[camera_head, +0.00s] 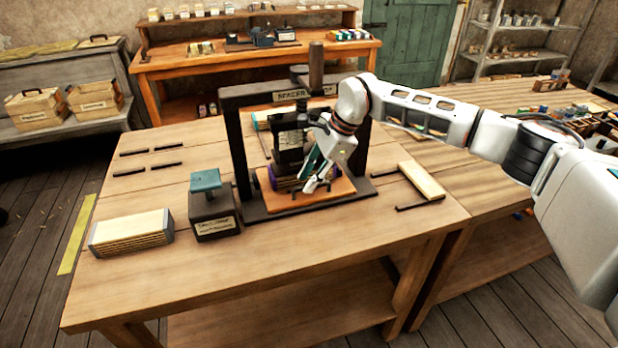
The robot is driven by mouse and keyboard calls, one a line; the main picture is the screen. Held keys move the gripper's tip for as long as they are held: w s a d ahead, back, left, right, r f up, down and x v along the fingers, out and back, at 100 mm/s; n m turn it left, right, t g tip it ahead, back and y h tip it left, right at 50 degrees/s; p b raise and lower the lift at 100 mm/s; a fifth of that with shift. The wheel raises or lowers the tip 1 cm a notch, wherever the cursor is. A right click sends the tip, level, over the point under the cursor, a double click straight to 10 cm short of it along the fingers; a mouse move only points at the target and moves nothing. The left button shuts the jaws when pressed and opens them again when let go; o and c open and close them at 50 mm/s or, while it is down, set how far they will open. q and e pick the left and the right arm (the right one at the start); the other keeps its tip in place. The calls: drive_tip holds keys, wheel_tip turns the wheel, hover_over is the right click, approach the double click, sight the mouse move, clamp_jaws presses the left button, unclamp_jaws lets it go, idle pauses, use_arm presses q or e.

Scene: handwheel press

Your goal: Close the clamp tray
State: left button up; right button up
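A black handwheel press (240,150) with a labelled top beam stands upright on the wooden table. An orange-brown tray board (318,196) lies at its base, with a dark and purple stack (282,181) on it under the dark press block (291,137). I cannot tell for sure which part is the clamp tray. My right gripper (315,184) reaches in from the right and points down over the front of the board, beside the stack. Its fingers hide part of the stack; whether they are apart or touch anything is unclear. My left gripper is not in view.
A dark labelled box with a teal top (206,181) and a pale block with grey ends (132,233) stand left of the press. A light wooden plank (421,180) lies to the right. The table's front strip (280,270) is clear.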

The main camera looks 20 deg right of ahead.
drive_tip(key=s+d+r, duration=0.2)
drive_tip(key=s+d, duration=0.1)
drive_tip(key=d, duration=0.3)
drive_tip(key=s+d+r, duration=0.2)
drive_tip(key=d, duration=0.4)
drive_tip(key=shift+s+d+r, duration=0.3)
drive_tip(key=shift+s+d, duration=0.1)
drive_tip(key=shift+d, duration=0.15)
